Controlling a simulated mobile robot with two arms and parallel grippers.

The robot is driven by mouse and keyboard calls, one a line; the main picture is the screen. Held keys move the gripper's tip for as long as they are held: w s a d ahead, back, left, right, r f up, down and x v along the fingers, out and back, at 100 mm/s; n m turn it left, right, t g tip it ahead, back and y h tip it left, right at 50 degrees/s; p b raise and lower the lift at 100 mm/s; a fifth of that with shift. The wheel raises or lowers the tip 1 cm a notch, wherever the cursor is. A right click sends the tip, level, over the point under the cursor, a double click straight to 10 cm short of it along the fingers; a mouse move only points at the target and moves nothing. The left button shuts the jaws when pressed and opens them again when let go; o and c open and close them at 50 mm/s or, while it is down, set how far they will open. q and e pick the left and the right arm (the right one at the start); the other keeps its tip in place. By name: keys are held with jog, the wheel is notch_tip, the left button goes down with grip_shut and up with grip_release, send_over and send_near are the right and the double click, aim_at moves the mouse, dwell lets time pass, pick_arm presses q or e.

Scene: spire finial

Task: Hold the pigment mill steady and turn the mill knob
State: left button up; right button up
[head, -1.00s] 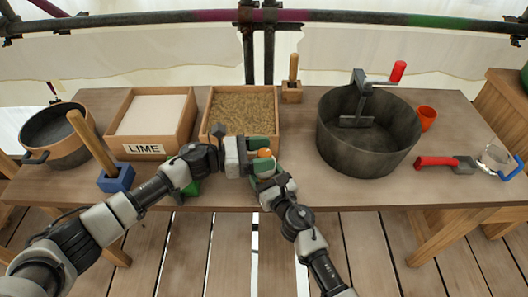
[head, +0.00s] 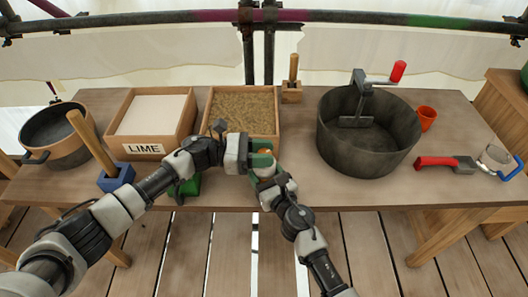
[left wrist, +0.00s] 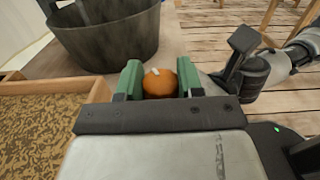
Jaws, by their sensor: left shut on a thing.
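The mill knob is an orange, rounded piece with a pale mark on top, seen in the left wrist view (left wrist: 160,84). It shows as a small orange spot in the head view (head: 265,151). My left gripper (left wrist: 160,76) has its green-padded fingers closed on either side of the knob. In the head view my left gripper (head: 254,160) meets my right gripper (head: 261,170) above the table's front edge. The mill body is hidden between the grippers. The right fingertips cannot be made out clearly.
A sand box (head: 242,91), a lime box (head: 127,149) and a dark pot (head: 50,153) stand left to centre. A large dark tub (head: 368,160) with a red-handled crank stands right. A green block (head: 186,188) sits partly behind my left arm. Table (head: 300,192) is clear before the tub.

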aim_at(264, 152)
pick_arm(q)
jog(key=shift+m+g+y, duration=0.3)
jog(key=shift+m+g, duration=1.2)
jog(key=shift+g, duration=0.8)
jog(key=o, duration=0.9)
jog(key=shift+o, duration=0.2)
notch_tip(264, 152, up, 10)
jog(key=shift+f, duration=0.1)
